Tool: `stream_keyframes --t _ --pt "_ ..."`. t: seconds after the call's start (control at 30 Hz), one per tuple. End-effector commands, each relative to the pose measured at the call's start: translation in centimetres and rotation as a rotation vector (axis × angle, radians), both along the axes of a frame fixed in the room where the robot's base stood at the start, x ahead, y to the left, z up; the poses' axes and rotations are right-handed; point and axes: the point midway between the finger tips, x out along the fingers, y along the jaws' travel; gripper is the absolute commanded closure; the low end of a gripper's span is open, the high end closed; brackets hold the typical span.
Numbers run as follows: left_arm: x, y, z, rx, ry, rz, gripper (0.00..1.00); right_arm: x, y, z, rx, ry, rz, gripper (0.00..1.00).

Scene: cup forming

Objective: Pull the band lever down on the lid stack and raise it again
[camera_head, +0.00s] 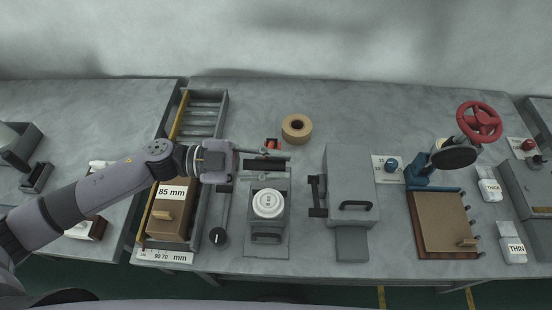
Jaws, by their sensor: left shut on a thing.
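The white round lid stack (268,204) sits on a grey station (268,250) in the middle of the table. My left gripper (270,166) reaches in from the left over the back of this station. Its two fingers are shut on a dark bar (265,165) just behind the lid stack. I cannot tell for sure whether this bar is the band lever. My right gripper is not in view.
A tan tape roll (297,127) and a small red part (271,144) are behind the gripper. A grey box with a black handle (352,188) stands right. A brown 85 mm box (173,210) is left, below my arm. A red handwheel (479,122) stands far right.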

Motion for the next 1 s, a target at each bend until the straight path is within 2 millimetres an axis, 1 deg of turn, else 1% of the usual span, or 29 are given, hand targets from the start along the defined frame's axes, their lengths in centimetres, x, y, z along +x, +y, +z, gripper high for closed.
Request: stream_keyframes --t 0.07,0.1,0.37,0.57,0.67,0.77,0.87,1.0 --pt "-0.1 0.0 -0.2 0.0 0.012 0.001 1.0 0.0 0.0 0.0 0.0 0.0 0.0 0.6" --pt "0.0 0.0 -0.2 0.0 0.012 0.001 0.8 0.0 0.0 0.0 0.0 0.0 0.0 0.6" --pt "0.0 0.0 -0.1 0.0 0.006 0.0 0.63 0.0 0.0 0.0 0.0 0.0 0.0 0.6" --pt "0.0 0.0 0.0 0.0 0.004 0.0 0.62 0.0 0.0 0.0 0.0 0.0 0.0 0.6" --pt "0.0 0.1 0.0 0.001 0.003 0.0 0.62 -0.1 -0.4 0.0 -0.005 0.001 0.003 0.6" --pt "0.0 0.6 -0.1 0.002 0.005 0.002 0.62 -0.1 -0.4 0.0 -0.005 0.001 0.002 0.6" --pt "0.1 2.0 -0.2 0.004 0.005 0.003 0.62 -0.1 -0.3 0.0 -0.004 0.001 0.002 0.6" --pt "0.1 5.0 -0.3 0.005 0.007 0.005 0.62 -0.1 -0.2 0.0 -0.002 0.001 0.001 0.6"
